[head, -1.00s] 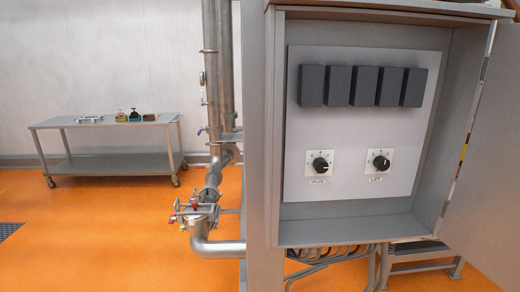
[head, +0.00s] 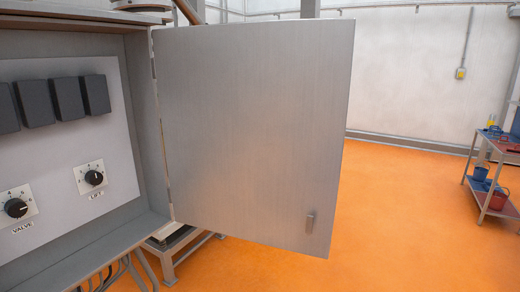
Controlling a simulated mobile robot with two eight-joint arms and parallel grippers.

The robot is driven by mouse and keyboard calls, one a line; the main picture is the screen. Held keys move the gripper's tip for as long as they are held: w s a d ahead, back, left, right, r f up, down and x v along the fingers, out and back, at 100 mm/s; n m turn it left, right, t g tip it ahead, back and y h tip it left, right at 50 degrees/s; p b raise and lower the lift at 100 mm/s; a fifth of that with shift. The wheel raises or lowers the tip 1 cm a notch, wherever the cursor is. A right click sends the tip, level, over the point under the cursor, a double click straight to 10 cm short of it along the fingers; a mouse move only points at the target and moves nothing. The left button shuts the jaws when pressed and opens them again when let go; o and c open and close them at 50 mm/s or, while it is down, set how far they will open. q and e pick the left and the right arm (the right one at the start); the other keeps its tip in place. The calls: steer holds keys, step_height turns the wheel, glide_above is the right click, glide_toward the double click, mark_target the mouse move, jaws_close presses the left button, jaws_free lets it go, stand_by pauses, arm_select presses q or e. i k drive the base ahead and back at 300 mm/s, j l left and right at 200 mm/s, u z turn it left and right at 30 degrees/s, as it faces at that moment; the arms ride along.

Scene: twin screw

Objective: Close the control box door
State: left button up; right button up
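The control box (head: 152,105) stands at the left of the head view, partly cut off by the picture edge. Its grey metal door (head: 250,125) is wide open, hinged on the box's right side and swung out to the right. Inside the box, a light panel (head: 60,145) carries dark rectangular blocks, a VALVE knob (head: 16,208) and a LIFT knob (head: 94,178). Neither of my grippers shows in the head view.
A metal cart (head: 482,190) with blue and red buckets stands at the far right. A yellow wall switch box (head: 461,73) hangs on the back wall. The orange floor (head: 400,220) between door and cart is clear. Cables and a metal stand show below the box.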

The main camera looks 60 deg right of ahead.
mark_target(254, 115)
steer(key=k+l, duration=0.15)
steer(key=l, duration=0.25)
steer(key=k+l+u, duration=0.15)
steer(key=l, duration=0.3)
steer(key=k+l, duration=0.15)
steer(key=l, duration=0.25)
steer(key=k+l+u, duration=0.1)
steer(key=l, duration=0.3)
steer(key=k+l+u, duration=0.1)
steer(key=k+l, duration=0.15)
steer(key=l, duration=0.7)
steer(key=i+l+u, duration=0.15)
steer(key=l, duration=0.4)
steer(key=i+l, duration=0.1)
steer(key=l, duration=0.2)
steer(key=i+l, duration=0.15)
steer(key=l, duration=0.2)
